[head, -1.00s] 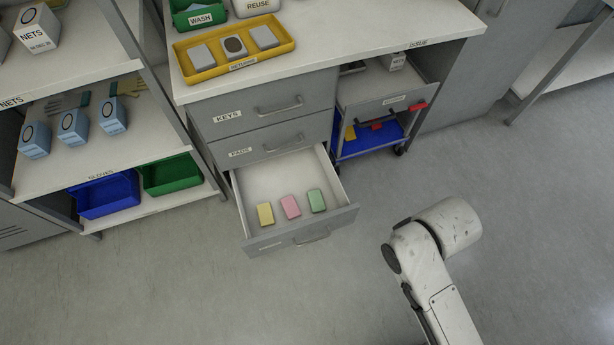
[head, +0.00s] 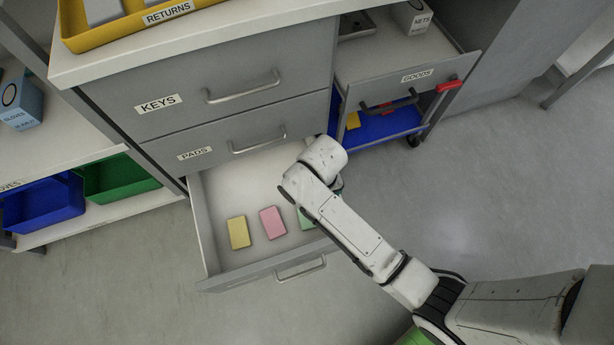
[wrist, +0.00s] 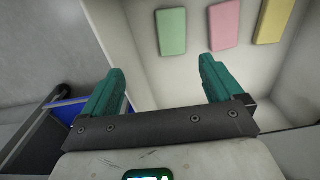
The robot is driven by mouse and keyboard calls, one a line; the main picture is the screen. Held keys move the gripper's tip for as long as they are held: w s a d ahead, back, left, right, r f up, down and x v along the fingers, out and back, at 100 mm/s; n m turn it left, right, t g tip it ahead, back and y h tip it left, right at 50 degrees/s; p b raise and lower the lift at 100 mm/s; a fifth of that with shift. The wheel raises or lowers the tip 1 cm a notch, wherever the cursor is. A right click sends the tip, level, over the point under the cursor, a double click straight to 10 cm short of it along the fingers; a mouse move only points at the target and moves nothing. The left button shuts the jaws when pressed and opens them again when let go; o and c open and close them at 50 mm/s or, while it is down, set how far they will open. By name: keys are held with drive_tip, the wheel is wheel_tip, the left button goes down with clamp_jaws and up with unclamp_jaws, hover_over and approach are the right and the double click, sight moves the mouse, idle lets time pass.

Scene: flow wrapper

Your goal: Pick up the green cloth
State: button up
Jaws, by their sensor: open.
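The green cloth (head: 305,220) is a small folded block lying flat in the open bottom drawer (head: 207,232). My arm hides part of it in the head view. In the wrist view the green cloth (wrist: 171,32) shows whole, beyond my fingertips and roughly between them. My gripper (wrist: 160,80) has two teal fingers spread apart with nothing between them. It is above the drawer and apart from the cloth. In the head view my arm hides most of the gripper.
A pink cloth (head: 272,222) and a yellow cloth (head: 238,232) lie left of the green one. The PADS drawer (head: 215,148) above is shut. A cart with a blue tray (head: 385,128) stands to the right. Open floor lies in front.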

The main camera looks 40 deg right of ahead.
drive_tip(key=b, duration=0.3)
approach(306, 225)
drive_tip(key=w+d+r, duration=0.2)
drive_tip(key=w+d, duration=0.1)
drive_tip(key=shift+m, duration=0.4)
drive_tip(key=f+b, duration=0.3)
drive_tip(key=f, duration=0.2)
drive_tip(key=f+b, duration=0.3)
drive_tip(key=f, duration=0.2)
drive_tip(key=shift+a+f, duration=0.2)
drive_tip(key=shift+f, duration=0.2)
drive_tip(key=shift+c, duration=0.3)
drive_tip(key=c, duration=1.1)
